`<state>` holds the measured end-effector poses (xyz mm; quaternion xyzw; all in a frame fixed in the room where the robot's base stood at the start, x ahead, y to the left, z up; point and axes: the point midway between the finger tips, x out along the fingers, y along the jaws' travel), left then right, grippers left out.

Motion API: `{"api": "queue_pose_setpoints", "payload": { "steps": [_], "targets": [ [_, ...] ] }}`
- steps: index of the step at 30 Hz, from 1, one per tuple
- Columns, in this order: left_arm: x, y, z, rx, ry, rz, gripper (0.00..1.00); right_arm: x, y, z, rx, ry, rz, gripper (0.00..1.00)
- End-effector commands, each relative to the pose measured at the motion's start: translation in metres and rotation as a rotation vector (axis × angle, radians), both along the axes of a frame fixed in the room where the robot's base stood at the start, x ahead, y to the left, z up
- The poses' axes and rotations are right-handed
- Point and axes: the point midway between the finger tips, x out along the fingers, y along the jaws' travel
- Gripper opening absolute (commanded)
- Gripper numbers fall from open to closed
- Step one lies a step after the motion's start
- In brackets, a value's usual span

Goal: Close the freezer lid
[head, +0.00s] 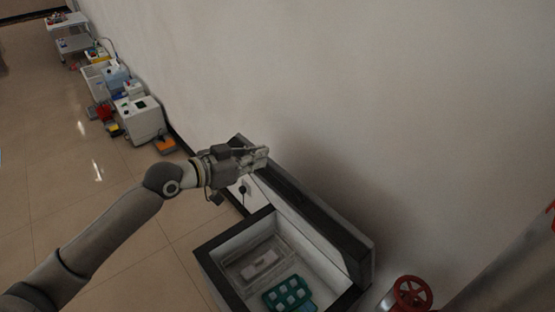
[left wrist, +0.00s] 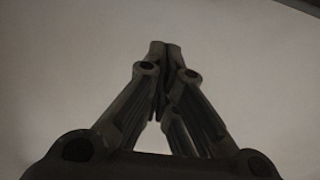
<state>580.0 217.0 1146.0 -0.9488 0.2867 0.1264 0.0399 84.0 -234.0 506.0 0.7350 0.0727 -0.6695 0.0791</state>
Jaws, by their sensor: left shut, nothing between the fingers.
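The chest freezer (head: 214,268) stands at the bottom centre of the head view, close to the wall, with its inside showing. Its lid (head: 315,222) is open and stands raised along the wall side. Inside lie a teal rack (head: 288,295) and a pale box (head: 263,264). My left gripper (head: 266,154) is shut and empty, near the far end of the raised lid. I cannot tell if it touches the lid. In the left wrist view the fingertips (left wrist: 165,47) meet in front of a plain pale surface. My right gripper is out of view.
A red wheel-shaped object (head: 411,292) is right of the freezer. Along the wall at the upper left stand white appliances (head: 141,119), an orange item (head: 165,145) and a small cart (head: 68,30). The tiled floor (head: 75,160) left of the freezer is clear.

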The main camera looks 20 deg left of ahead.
Motion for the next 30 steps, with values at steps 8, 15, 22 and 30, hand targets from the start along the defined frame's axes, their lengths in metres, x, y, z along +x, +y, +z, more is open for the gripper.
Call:
{"api": "queue_pose_setpoints", "payload": {
  "steps": [8, 15, 22, 30],
  "targets": [
    [0.045, -0.032, -0.009, -0.004, 0.000, -0.002, 0.00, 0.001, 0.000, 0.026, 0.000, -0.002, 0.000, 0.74],
    [0.053, -0.036, -0.034, 0.001, 0.005, 0.001, 0.00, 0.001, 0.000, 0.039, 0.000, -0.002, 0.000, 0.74],
    [0.044, -0.030, -0.050, 0.001, 0.000, -0.001, 0.00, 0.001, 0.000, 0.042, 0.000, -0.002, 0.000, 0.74],
    [0.043, -0.029, -0.053, 0.001, -0.002, -0.001, 0.00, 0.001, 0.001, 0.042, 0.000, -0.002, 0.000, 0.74]
  ]
}}
